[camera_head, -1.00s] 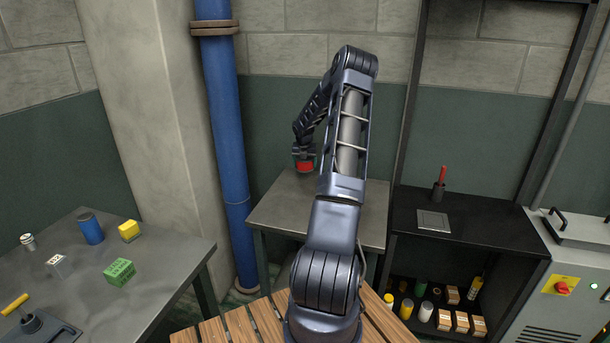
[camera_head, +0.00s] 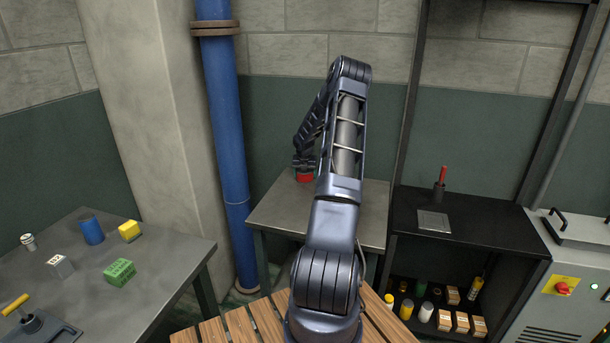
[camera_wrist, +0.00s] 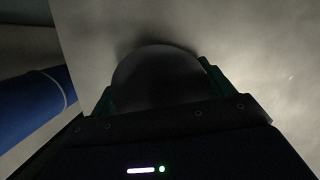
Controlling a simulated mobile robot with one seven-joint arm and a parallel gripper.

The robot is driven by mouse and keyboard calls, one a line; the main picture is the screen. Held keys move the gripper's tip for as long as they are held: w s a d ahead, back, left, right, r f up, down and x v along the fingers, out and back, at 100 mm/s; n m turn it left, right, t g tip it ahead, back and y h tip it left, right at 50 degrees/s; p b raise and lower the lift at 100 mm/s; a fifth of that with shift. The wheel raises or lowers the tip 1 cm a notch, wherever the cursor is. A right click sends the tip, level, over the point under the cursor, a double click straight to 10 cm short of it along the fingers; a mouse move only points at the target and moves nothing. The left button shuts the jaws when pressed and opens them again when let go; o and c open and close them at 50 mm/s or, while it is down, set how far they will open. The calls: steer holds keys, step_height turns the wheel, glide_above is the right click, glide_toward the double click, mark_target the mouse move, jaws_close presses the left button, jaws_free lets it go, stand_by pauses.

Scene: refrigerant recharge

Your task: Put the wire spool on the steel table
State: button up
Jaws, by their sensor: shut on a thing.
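My gripper (camera_head: 304,168) points down over the back left of the small grey steel table (camera_head: 275,217) in the head view. It is shut on a red round thing, which I take to be the wire spool (camera_head: 304,178). The spool is at or just above the tabletop; I cannot tell whether it touches. In the wrist view the spool (camera_wrist: 158,75) is a dark rounded shape between the two green-edged fingers, with the pale tabletop (camera_wrist: 265,60) close behind it and a shadow at its edge.
A blue pipe (camera_head: 228,130) stands left of the table. A black shelf unit (camera_head: 465,232) is on the right. A larger metal bench (camera_head: 165,262) at left holds several small objects. Most of the small table's top is clear; wooden slats (camera_head: 240,328) lie in front.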

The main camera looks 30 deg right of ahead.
steer(key=o, duration=1.3)
steer(key=shift+f, duration=0.1)
steer(key=v, duration=1.2)
steer(key=shift+s+a, duration=0.1)
steer(key=s+a+r+m+h, duration=0.2)
steer(key=s+a+r+m, duration=1.2)
steer(key=s+a+r, duration=0.65)
steer(key=s+a+r+m+y, duration=0.1)
steer(key=s+a+m, duration=0.3)
steer(key=s, duration=0.5)
steer(key=s+a+r+m+t+y, duration=0.1)
steer(key=s+a+m, duration=0.3)
steer(key=s, duration=0.5)
steer(key=s+a+r+m+t+y, duration=0.1)
steer(key=s+a+r+m, duration=0.1)
steer(key=s+a+m, duration=0.2)
steer(key=s+m, duration=0.3)
steer(key=s, duration=0.2)
steer(key=shift+a+r+y, duration=0.2)
steer(key=shift+r+y, duration=0.1)
steer(key=shift+r, duration=0.1)
